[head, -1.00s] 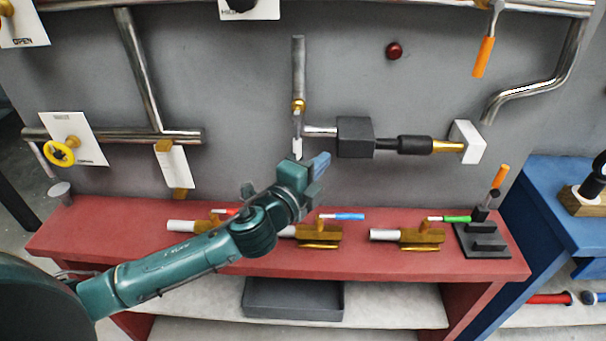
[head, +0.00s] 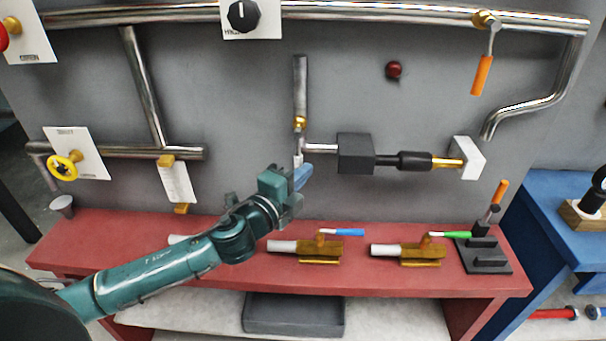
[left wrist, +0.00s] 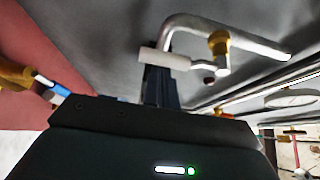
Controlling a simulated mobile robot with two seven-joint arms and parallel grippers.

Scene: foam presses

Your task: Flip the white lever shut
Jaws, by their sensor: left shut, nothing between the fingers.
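The white lever (head: 298,160) hangs below a brass valve (head: 299,123) on a vertical steel pipe on the grey wall panel. In the left wrist view the white lever (left wrist: 165,59) lies across the top of my finger tips. My left gripper (head: 303,176) is shut and empty. Its blue finger tips are just below the lever's lower end in the head view, close to it. I cannot tell whether they touch. The left gripper also shows in the left wrist view (left wrist: 158,78). My right gripper is not in view.
A dark block (head: 356,153) with a black and brass coupling is right of the lever. Brass valves with blue (head: 348,232) and green (head: 457,235) handles lie on the red bench (head: 80,243) below. A yellow wheel valve (head: 62,168) is at left.

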